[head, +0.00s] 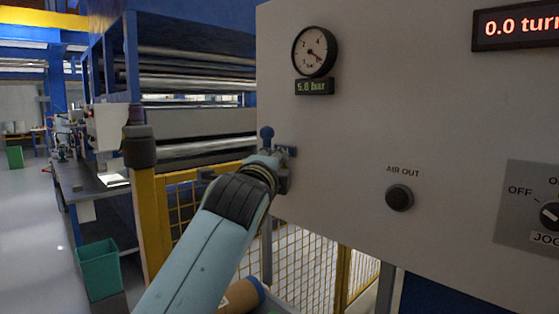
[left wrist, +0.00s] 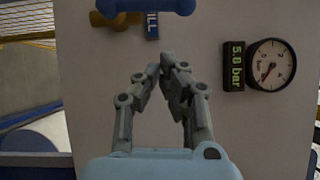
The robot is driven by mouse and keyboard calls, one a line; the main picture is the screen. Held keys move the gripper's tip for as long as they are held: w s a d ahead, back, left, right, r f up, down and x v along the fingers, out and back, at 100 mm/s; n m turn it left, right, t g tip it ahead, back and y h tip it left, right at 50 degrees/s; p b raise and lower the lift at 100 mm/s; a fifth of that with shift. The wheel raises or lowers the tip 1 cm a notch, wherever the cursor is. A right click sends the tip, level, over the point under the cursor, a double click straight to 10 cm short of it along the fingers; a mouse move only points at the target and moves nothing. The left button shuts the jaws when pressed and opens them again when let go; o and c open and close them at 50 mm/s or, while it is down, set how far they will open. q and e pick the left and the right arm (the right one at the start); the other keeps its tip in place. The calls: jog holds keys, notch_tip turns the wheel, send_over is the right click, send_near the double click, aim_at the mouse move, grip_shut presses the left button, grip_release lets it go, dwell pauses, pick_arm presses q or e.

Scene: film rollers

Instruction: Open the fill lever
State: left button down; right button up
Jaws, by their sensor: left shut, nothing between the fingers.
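The fill lever is a blue handle (left wrist: 146,6) on a brass-coloured fitting (left wrist: 112,20), at the top edge of the left wrist view. In the head view its blue top (head: 266,133) stands upright beside the panel's left edge; its lower part is hidden behind my arm. A blue FILL label (left wrist: 152,26) is next to it. My left gripper (left wrist: 164,64) is shut and empty in front of the panel, its tips apart from the lever in the wrist view. In the head view my wrist mostly hides the left gripper. My right gripper is not in view.
The grey panel (head: 380,110) carries a pressure gauge (head: 315,52), a display (head: 314,87) reading about 5.8 bar, an AIR OUT port (head: 399,197) and a selector knob (head: 549,214). A yellow mesh guard (head: 300,262) and a cardboard roll (head: 243,293) are below.

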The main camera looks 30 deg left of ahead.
pick_arm(q)
jog(key=v, duration=0.3)
jog(key=shift+s, duration=0.25)
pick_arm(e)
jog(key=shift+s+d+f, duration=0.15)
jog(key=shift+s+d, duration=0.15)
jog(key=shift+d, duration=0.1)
pick_arm(q)
jog(key=shift+d, duration=0.1)
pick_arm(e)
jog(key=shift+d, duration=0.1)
